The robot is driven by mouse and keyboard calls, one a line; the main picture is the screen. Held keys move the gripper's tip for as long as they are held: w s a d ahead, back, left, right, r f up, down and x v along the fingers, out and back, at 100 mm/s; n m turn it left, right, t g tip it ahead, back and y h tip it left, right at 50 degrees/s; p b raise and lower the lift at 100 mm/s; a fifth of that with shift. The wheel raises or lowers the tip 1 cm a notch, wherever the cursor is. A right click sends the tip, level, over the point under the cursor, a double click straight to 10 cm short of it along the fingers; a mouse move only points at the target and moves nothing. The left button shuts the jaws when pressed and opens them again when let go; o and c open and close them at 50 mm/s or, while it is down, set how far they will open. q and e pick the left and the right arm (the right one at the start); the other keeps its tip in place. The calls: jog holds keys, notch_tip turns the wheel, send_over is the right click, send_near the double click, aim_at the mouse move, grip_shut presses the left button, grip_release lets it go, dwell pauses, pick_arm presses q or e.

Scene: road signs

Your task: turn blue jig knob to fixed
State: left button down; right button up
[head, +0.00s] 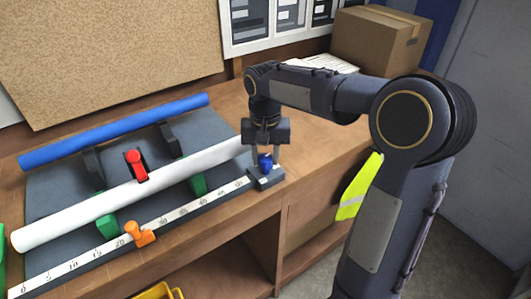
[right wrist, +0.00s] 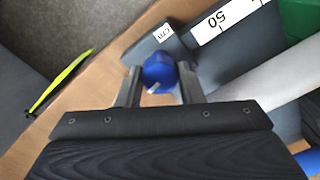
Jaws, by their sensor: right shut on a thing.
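The blue jig knob (head: 265,162) stands on the dark end block (head: 268,180) at the right end of the measuring jig. My right gripper (head: 264,160) points down over it with a finger on each side. In the right wrist view the knob (right wrist: 158,73) sits between the two fingers (right wrist: 158,88), and a small pale mark shows on it. The gripper is shut on the knob. My left gripper is in neither view.
The jig's ruler strip (head: 165,219) runs left from the block, with an orange stop (head: 138,235) on it. A white pipe (head: 130,193), a red clamp (head: 136,163) and a blue pipe (head: 115,130) lie behind. A cardboard box (head: 380,40) stands at the back right.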

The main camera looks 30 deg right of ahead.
aim_at(266, 157)
jog(key=shift+m, duration=1.1)
jog(key=o, duration=1)
notch_tip(266, 157, up, 8)
jog(key=shift+f, duration=0.1)
